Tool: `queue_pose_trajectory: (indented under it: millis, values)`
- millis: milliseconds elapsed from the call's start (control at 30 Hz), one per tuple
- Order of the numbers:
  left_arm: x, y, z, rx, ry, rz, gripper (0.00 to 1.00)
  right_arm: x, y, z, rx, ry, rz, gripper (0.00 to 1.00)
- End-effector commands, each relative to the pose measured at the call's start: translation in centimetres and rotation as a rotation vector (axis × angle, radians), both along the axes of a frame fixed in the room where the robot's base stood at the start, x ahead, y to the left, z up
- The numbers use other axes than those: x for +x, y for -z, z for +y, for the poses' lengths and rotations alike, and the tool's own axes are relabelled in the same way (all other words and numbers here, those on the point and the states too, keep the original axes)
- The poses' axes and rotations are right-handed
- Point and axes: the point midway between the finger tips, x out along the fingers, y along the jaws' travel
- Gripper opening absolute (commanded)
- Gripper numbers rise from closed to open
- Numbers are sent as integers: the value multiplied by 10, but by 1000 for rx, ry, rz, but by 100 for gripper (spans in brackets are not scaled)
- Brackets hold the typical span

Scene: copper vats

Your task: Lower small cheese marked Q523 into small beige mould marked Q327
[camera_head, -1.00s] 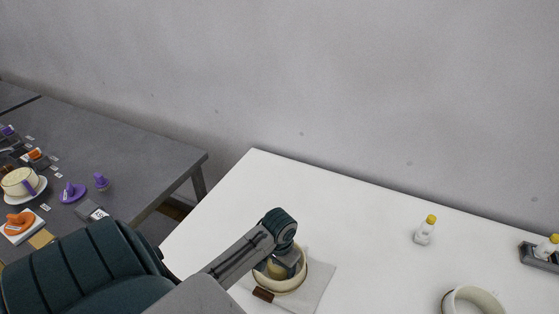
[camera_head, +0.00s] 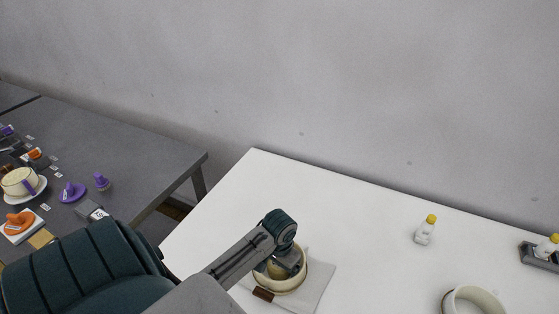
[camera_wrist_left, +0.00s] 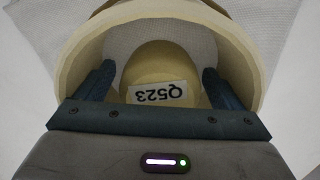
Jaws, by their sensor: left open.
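The small cheese marked Q523 (camera_wrist_left: 158,72) is pale yellow and sits inside a round beige mould (camera_wrist_left: 240,62) in the left wrist view. Its label reads upside down. The mould's own mark is not readable here. In the head view the mould (camera_head: 303,275) stands on a light cloth on the white table. My left gripper (camera_wrist_left: 158,88) is open, with one finger on each side of the cheese, inside the mould's rim. In the head view the left gripper (camera_head: 287,266) hides most of the cheese. My right gripper is not in view.
A larger beige mould (camera_head: 473,299) stands at the lower right of the white table (camera_head: 370,220). A yellow-capped bottle (camera_head: 424,231) and a dark holder (camera_head: 538,257) are farther back. A grey table (camera_head: 120,150) at left holds purple and orange items.

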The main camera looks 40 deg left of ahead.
Motion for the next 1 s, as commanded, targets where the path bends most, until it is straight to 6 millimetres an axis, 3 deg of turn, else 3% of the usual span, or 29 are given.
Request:
queue_pose_trajectory:
  millis: [167,500,567,733,1000]
  values:
    - [1,-12,0,0,1,-4,91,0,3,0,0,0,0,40]
    - [1,-84,1,4,3,-7,91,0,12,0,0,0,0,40]
    - [0,-96,0,0,1,0,91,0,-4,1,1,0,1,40]
    - [0,-107,0,0,1,0,91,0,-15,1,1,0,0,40]
    - [0,-108,0,0,0,0,91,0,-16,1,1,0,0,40]
